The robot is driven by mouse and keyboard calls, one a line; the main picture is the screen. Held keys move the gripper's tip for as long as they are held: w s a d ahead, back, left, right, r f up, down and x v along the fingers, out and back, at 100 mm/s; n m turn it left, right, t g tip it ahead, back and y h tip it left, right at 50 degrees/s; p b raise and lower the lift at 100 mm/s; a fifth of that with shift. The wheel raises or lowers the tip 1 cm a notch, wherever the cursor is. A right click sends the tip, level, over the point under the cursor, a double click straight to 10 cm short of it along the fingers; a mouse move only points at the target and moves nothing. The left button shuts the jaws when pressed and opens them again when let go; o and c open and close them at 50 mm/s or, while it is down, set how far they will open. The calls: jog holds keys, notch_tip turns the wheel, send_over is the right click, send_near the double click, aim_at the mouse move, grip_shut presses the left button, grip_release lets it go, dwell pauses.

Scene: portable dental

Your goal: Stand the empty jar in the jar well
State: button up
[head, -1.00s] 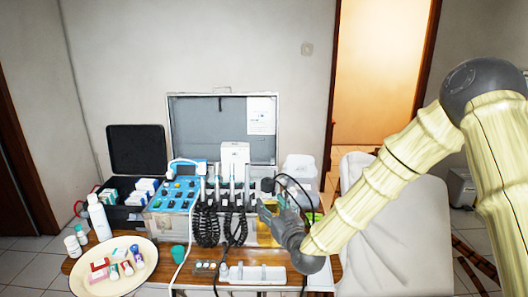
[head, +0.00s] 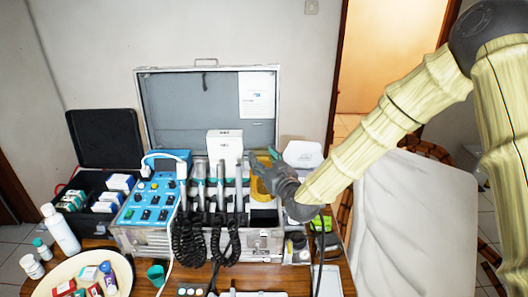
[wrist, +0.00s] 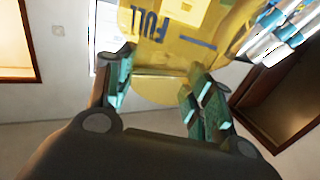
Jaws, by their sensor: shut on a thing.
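My gripper (head: 268,172) is shut on the jar (head: 261,189), a clear yellow vessel, above the right end of the open metal case (head: 262,242). In the wrist view, my gripper (wrist: 160,92) has a finger on each side of the jar (wrist: 165,55), which bears the word FULL and line marks. I cannot tell whether it holds anything. A dark square opening (head: 264,217), seemingly the jar well, shows just below the jar in the head view. My fingers hide part of the jar, and its exact height over the opening is unclear.
Handpieces (head: 220,185) with black coiled cords stand just left of the jar. A white box (head: 225,145) is behind them, and a blue control unit (head: 152,197) is farther left. A lidded white container (head: 303,153) and a green item (head: 322,224) are at the right.

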jog(key=f+b, duration=0.1)
jog(key=s+f+b, duration=0.1)
jog(key=f, duration=0.1)
jog(key=shift+s, duration=0.2)
dwell(0.8)
jog(key=shift+w+f+b, duration=0.25)
jog(key=shift+f+b, duration=0.05)
jog(key=shift+f, duration=0.1)
dwell(0.6)
jog(key=shift+f, duration=0.1)
jog(key=shift+f+b, duration=2.7)
jog(key=shift+f, duration=1)
